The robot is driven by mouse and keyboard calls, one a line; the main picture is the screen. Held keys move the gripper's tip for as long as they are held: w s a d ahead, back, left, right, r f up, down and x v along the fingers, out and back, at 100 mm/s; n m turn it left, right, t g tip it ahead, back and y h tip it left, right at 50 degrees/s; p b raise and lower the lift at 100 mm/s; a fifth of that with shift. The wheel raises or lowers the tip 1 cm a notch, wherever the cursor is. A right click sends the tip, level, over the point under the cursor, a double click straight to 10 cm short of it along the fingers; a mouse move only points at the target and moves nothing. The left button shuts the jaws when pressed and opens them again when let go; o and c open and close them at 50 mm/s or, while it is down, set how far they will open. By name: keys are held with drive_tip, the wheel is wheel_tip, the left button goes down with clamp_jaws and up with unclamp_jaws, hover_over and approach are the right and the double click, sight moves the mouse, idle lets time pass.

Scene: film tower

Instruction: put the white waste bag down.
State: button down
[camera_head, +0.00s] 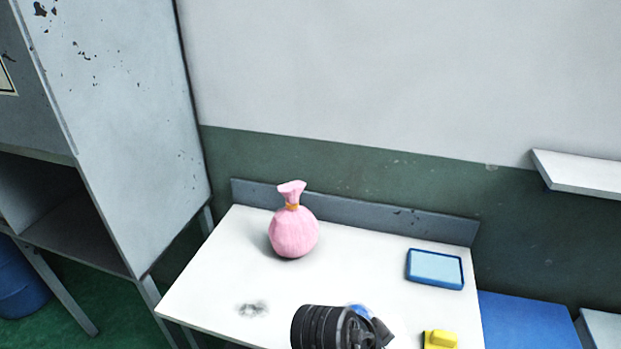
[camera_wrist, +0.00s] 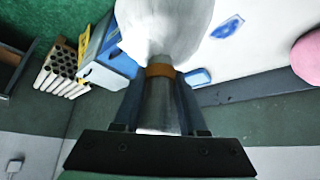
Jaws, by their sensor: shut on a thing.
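The white waste bag (camera_wrist: 165,22) fills the top middle of the wrist view, with an orange tie (camera_wrist: 160,70) around its neck. My gripper (camera_wrist: 160,88) is shut on the gathered neck just beyond the tie. The bag's underside is out of view, so I cannot tell whether it touches the white table (camera_head: 215,275). In the head view my dark wrist covers the table's front edge, and the bag is mostly or wholly hidden there.
A pink bag (camera_head: 293,232) stands at the table's back left. A blue-framed tray (camera_head: 435,268) lies at the right, with a yellow object (camera_head: 440,340) in front. A dark smudge (camera_head: 253,310) marks the left front. The table's middle is clear.

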drive_tip(key=s+a+f+n+y, duration=0.1)
drive_tip(key=f+n, duration=0.1)
drive_tip(key=s+a+f+n+t, duration=0.1)
drive_tip(key=a+f+n, duration=0.1)
drive_tip(key=a+f+n+t+y, duration=0.1)
drive_tip(key=a+f+n, duration=0.1)
drive_tip(key=shift+s+a+f+y, duration=0.2)
drive_tip(key=shift+s+f+y, duration=0.1)
drive_tip(key=shift+s, duration=0.1)
drive_tip(key=s+a+f+n+t+y, duration=0.1)
drive_tip(key=s+a+f+n+y, duration=0.2)
drive_tip(key=s+a+n, duration=0.1)
drive_tip(key=a+n, duration=0.1)
drive_tip(key=a, duration=0.1)
drive_tip(key=shift+s+a+n+b, duration=0.3)
drive_tip(key=shift+s+n, duration=0.1)
drive_tip(key=shift+f, duration=0.1)
